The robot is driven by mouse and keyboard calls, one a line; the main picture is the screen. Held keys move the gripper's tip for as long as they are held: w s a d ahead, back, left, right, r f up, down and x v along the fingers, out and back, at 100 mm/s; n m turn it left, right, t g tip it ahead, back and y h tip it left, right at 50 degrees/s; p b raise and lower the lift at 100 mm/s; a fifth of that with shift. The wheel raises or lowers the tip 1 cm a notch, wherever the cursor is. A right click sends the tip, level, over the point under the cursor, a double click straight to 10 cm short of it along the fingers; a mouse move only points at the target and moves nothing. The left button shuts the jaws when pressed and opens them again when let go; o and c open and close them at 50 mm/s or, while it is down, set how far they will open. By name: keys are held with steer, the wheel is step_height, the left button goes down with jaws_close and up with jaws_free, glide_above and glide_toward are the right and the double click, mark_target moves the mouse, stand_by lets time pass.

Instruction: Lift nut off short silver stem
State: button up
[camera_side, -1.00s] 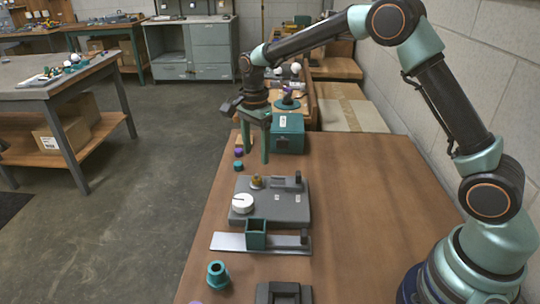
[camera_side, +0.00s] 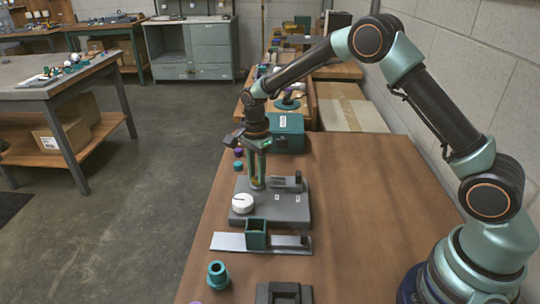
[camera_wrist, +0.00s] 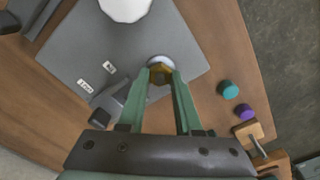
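The brass nut (camera_wrist: 160,72) sits between my fingertips in the wrist view, over a round silver part (camera_wrist: 160,60) near the edge of the grey plate (camera_wrist: 110,45). The stem itself is mostly hidden by the nut and fingers. My gripper (camera_side: 257,184) points straight down at the back left of the plate (camera_side: 286,212). Its green fingers are closed in on the nut's two sides, and in the wrist view my gripper (camera_wrist: 161,74) appears to touch both. I cannot tell whether the nut is raised.
A white round knob (camera_side: 242,203) stands on the plate, front left. A dark block (camera_side: 288,183) is right of my fingers. A teal cap (camera_wrist: 228,89) and purple cap (camera_wrist: 243,111) lie off the plate. A teal box (camera_side: 287,133) stands behind. The table's right side is clear.

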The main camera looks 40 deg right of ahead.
jaws_close()
jaws_free()
jaws_close()
steer(key=shift+r, duration=0.9)
steer(key=shift+r, duration=1.45)
steer(key=shift+r, duration=0.1)
steer(key=shift+r, duration=1.9)
